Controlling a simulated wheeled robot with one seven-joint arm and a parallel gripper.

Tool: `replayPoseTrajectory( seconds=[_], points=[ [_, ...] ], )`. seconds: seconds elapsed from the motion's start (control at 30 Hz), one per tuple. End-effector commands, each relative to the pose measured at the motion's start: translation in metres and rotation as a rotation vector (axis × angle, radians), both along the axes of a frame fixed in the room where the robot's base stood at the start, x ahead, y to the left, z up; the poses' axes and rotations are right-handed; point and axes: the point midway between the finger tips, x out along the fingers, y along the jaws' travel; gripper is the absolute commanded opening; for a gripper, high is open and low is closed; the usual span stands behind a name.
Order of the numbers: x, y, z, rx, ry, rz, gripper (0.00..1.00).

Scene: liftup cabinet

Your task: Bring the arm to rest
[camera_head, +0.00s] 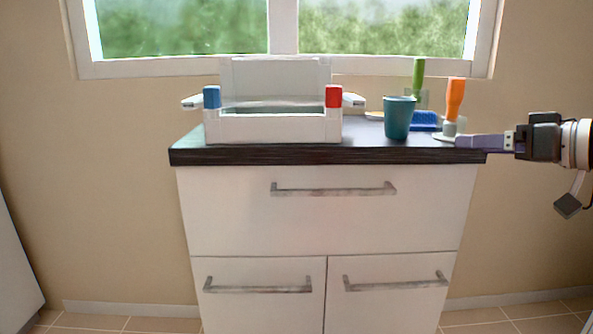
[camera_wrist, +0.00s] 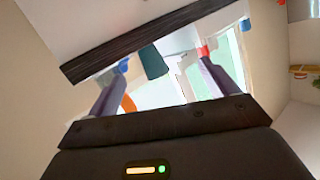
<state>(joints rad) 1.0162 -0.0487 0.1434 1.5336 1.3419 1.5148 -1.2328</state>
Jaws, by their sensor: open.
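My gripper (camera_head: 462,142) reaches in from the right edge of the head view, at about counter height. Its fingers are by the right end of the dark countertop (camera_head: 262,154), close to the orange-handled tool (camera_head: 454,98); I cannot tell whether they touch it. In the wrist view my gripper (camera_wrist: 162,62) shows two purple-grey fingers spread wide, with nothing clearly held between them. The orange handle (camera_wrist: 127,103) appears beside the left finger there. The teal cup (camera_wrist: 153,62) shows beyond the fingers.
A white open box (camera_head: 272,128) with a blue block (camera_head: 212,97) and a red block (camera_head: 333,96) stands on the counter. The teal cup (camera_head: 398,118), a green-handled tool (camera_head: 418,80) and a blue item (camera_head: 424,121) stand right. The white cabinet's drawer (camera_head: 320,215) is shut.

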Motion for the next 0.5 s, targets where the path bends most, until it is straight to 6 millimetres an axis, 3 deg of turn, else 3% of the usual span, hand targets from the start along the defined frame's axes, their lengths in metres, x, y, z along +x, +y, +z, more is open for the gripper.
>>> replayPoseTrajectory(
  seconds=[0.17,0.27,0.37,0.5],
  points=[
    [-0.003,0.054,-0.032,0.004,0.221,-0.016,0.86],
    [-0.014,0.087,-0.058,-0.013,0.37,-0.044,0.86],
    [-0.039,0.123,-0.091,-0.059,0.537,-0.097,0.86],
    [-0.093,0.159,-0.143,-0.182,0.73,-0.214,0.86]
  ],
)
